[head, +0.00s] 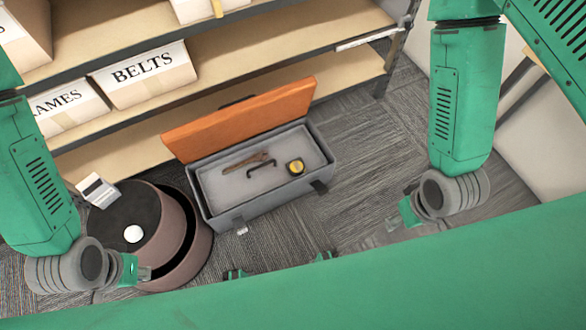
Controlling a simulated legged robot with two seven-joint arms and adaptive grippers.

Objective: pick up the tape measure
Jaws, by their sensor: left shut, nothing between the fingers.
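The yellow and black tape measure (295,167) lies in the open grey toolbox (262,208), towards the right end of its inside. A brown wrench-like tool (247,161) and a dark bent rod (262,168) lie to its left, apart from it. My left gripper (145,273) is at the lower left, shut and empty, in front of the round brown drum and well away from the toolbox. My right gripper (392,224) is right of the toolbox, above the carpet and apart from the tape measure; its fingers are too small to read.
The orange lid (240,118) stands open behind the toolbox. Shelves with labelled boxes (146,75) stand behind. Carpet right of the toolbox is clear.

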